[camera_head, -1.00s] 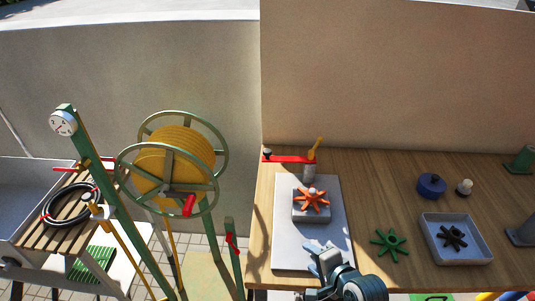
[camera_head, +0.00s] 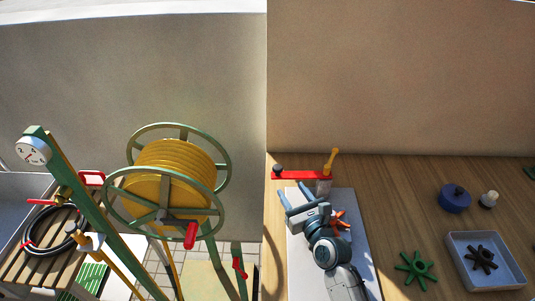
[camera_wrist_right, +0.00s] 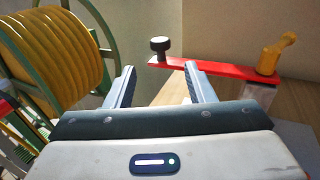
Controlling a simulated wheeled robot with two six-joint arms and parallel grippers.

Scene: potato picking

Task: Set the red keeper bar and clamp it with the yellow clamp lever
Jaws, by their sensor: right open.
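The red keeper bar (camera_head: 302,175) lies across the back left of the wooden bench, with a black knob (camera_head: 277,168) at its left end. The yellow clamp lever (camera_head: 331,161) stands upright by its right end, above a grey post (camera_head: 323,187). My right gripper (camera_head: 294,203) is open and empty, just in front of the bar. In the right wrist view the bar (camera_wrist_right: 230,71) runs beyond the right fingertip, the knob (camera_wrist_right: 160,45) appears beyond the gap between the fingers (camera_wrist_right: 160,68), and the lever (camera_wrist_right: 277,55) is at right. My left gripper is not in view.
An orange star handwheel (camera_head: 341,221) is partly hidden behind my right arm, over a pale plate (camera_head: 363,240). A yellow reel (camera_head: 170,175) stands left of the bench.

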